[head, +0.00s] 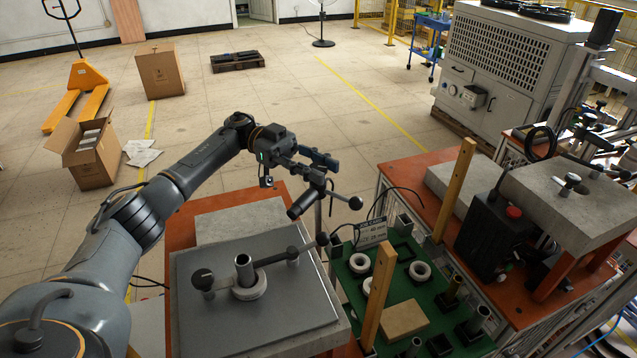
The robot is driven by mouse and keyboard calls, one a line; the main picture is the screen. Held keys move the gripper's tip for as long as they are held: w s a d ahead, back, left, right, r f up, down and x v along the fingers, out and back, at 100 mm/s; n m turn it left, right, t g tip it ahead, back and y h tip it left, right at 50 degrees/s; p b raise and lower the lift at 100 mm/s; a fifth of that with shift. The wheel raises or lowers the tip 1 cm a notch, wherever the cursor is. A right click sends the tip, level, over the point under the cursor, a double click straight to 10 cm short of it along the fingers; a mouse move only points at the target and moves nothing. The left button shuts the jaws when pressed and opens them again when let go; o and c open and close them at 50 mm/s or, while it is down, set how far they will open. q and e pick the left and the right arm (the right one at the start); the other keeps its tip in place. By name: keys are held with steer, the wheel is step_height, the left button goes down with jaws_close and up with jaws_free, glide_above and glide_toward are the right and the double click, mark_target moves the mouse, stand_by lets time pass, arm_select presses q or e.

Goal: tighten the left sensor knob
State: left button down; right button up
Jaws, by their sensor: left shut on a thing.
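My left gripper (316,176) reaches in from the left over the grey heater plate's back right corner. Its fingers are shut around the upper part of the sensor stand, on what appears to be the left sensor knob; the fingers hide most of it. Just below the fingers, a dark cylindrical sensor (306,203) tilts down to the left. A thin rod ends in a black ball (355,203) to the right of the fingers. My right gripper is not in view.
The grey plate (215,327) carries a metal tube (244,270) in a pale ring, with a black-knobbed bar (203,279) across it. A green tray (353,285) with rings and wooden posts stands right. A second station with a black box (497,232) lies beyond.

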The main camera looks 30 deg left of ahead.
mark_target(318, 166)
arm_select(q)
steer(key=shift+m+g+y+b, duration=0.3)
steer(key=shift+m+g+b, duration=0.6)
steer(key=shift+g, duration=0.3)
steer(key=shift+r, duration=0.1)
steer(key=c, duration=1)
jaws_free()
steer(key=shift+r, duration=0.1)
step_height(318, 166, up, 10)
steer(key=shift+f, duration=0.15)
steer(key=shift+o, duration=0.3)
